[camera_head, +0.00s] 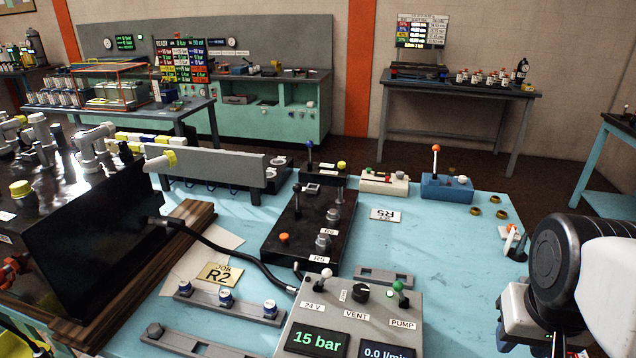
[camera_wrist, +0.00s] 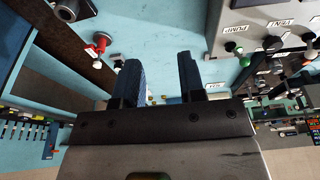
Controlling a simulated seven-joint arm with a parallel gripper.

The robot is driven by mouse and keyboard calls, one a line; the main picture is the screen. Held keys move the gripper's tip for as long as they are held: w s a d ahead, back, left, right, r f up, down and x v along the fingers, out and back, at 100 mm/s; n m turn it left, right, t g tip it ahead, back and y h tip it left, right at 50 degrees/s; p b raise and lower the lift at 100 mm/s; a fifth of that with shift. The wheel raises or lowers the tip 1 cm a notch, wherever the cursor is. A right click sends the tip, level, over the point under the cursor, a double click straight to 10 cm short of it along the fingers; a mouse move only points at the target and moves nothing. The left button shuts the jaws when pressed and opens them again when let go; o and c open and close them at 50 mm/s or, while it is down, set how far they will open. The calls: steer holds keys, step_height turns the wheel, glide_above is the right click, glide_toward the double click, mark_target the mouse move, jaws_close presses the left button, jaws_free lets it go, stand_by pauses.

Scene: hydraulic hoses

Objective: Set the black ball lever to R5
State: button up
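In the head view a black valve block (camera_head: 283,238) stands on the light blue table with fittings along its right side, labelled R6 (camera_head: 328,231) and R5 (camera_head: 318,259). A small dark ball on a thin stem, apparently the black ball lever (camera_head: 297,189), rises near the block's left side; its exact lever position is hard to tell. An orange knob (camera_head: 284,238) sits nearer the front of the block. My gripper (camera_wrist: 158,80) shows in the wrist view with its two dark fingers apart and nothing between them. It is off to the right of the block.
A control box (camera_head: 352,320) with white, green and black knobs stands at the front, reading 15 bar. A JOB R2 card (camera_head: 220,273) lies left of the block. A blue box with an orange-ball lever (camera_head: 436,150) stands behind.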

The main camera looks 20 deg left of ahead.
steer(key=o, duration=0.3)
steer(key=w+a+r, duration=0.2)
steer(key=w+a, duration=0.1)
steer(key=w, duration=0.4)
steer(key=w+a+r, duration=0.3)
steer(key=w, duration=0.4)
steer(key=shift+w+a+n+g, duration=0.2)
steer(key=shift+a+n+g, duration=0.05)
steer(key=shift+n+g, duration=0.05)
steer(key=n+g, duration=0.2)
glide_above(297, 187)
steer(key=f, duration=0.8)
steer(key=shift+w+d, duration=0.25)
steer(key=shift+w, duration=0.15)
steer(key=shift+w+a+f, duration=0.15)
steer(key=shift+a, duration=0.3)
steer(key=shift+f, duration=0.1)
steer(key=shift+f, duration=3.8)
jaws_close()
